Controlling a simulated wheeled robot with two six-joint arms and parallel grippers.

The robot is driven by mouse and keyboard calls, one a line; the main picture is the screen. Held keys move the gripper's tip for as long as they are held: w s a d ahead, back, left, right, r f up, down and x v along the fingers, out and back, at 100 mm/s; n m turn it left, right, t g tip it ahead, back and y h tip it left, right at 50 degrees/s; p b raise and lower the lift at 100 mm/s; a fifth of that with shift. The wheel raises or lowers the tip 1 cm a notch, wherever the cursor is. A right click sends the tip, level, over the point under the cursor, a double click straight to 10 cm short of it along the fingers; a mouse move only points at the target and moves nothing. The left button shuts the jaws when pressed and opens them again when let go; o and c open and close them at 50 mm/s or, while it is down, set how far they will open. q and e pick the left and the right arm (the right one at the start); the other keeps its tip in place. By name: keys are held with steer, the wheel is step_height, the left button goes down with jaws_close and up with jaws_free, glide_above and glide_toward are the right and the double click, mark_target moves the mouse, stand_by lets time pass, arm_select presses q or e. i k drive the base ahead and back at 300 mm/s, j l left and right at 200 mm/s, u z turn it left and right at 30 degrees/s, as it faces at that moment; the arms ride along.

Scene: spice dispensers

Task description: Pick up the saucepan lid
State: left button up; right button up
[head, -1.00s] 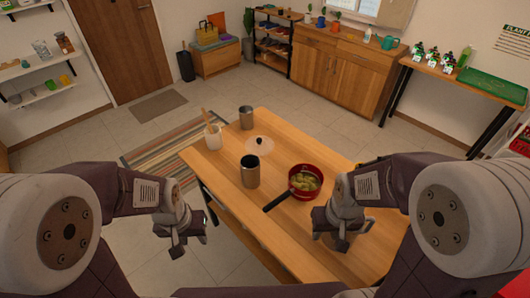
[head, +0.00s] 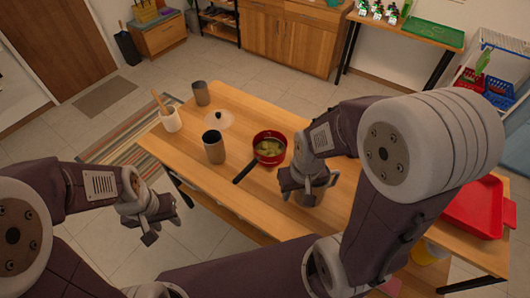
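The saucepan lid (head: 219,118) is a clear, pale disc with a black knob, lying on the wooden table between two dark metal cylinders. The red saucepan (head: 269,147) stands to its right, with yellowish food inside and a black handle pointing to the lower left. My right gripper (head: 306,196) is over the table, to the right of and nearer than the saucepan. It looks open and empty, clear of the lid. My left gripper (head: 160,232) is off the table's near left side, open and empty, well away from the lid.
One dark cylinder (head: 214,150) stands just in front of the lid and another (head: 201,93) behind it. A white utensil holder (head: 171,120) is to the left. A red tray (head: 473,207) lies at the table's right end. The table (head: 205,180) is bare along its near left edge.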

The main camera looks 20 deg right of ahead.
mark_target(220, 120)
steer(key=i+j, duration=0.35)
steer(key=i+j+z, duration=0.1)
steer(key=i+j, duration=0.6)
steer(key=j, duration=0.2)
steer(key=i+j+z, duration=0.15)
steer(key=i+j, duration=0.5)
steer(key=j, duration=0.3)
